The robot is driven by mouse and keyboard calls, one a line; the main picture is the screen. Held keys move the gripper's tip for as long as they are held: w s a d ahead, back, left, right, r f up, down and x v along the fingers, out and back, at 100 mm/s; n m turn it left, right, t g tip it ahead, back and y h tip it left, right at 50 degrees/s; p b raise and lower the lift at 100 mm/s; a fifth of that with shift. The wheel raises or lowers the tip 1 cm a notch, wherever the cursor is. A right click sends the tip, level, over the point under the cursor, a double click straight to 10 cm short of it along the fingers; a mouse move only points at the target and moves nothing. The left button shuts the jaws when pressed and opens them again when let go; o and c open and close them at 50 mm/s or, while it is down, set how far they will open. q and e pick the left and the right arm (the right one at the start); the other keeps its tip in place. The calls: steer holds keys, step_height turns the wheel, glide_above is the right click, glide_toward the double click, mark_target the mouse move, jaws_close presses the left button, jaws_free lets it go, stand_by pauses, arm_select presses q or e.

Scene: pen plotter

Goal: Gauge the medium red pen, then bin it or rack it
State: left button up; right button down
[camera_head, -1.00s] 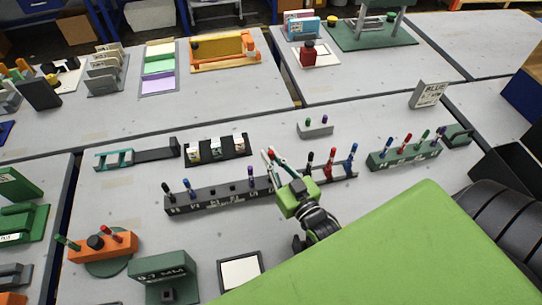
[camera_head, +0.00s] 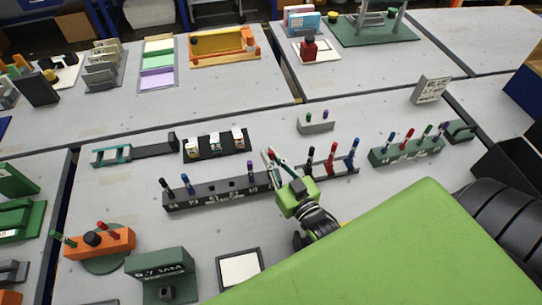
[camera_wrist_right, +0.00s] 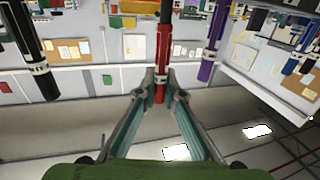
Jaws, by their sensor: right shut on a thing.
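My right gripper (camera_head: 270,158) is at the long black pen rack (camera_head: 215,197), between a purple pen (camera_head: 250,169) and a black pen (camera_head: 310,161). In the right wrist view its fingertips (camera_wrist_right: 160,85) are shut on a red pen (camera_wrist_right: 162,50). I cannot tell whether this pen is clear of its slot. Another red pen (camera_head: 331,161) stands further right in the rack. A green block gauge (camera_head: 161,262) marked with a size in MM stands at the front left. My left gripper is not in view.
A teal rack (camera_head: 408,151) with several pens stands at the right, and a black bin (camera_head: 511,172) at the far right. An orange holder (camera_head: 118,241) with pens is at the left. A framed white pad (camera_head: 240,270) lies in front. A grey sign block (camera_head: 430,90) stands behind.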

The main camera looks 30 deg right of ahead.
steer(key=shift+f+b, duration=0.9)
steer(key=shift+f, duration=0.45)
steer(key=c, duration=2.1)
jaws_free()
steer(key=shift+r, duration=0.15)
step_height(320, 180, up, 10)
steer(key=shift+f, duration=0.1)
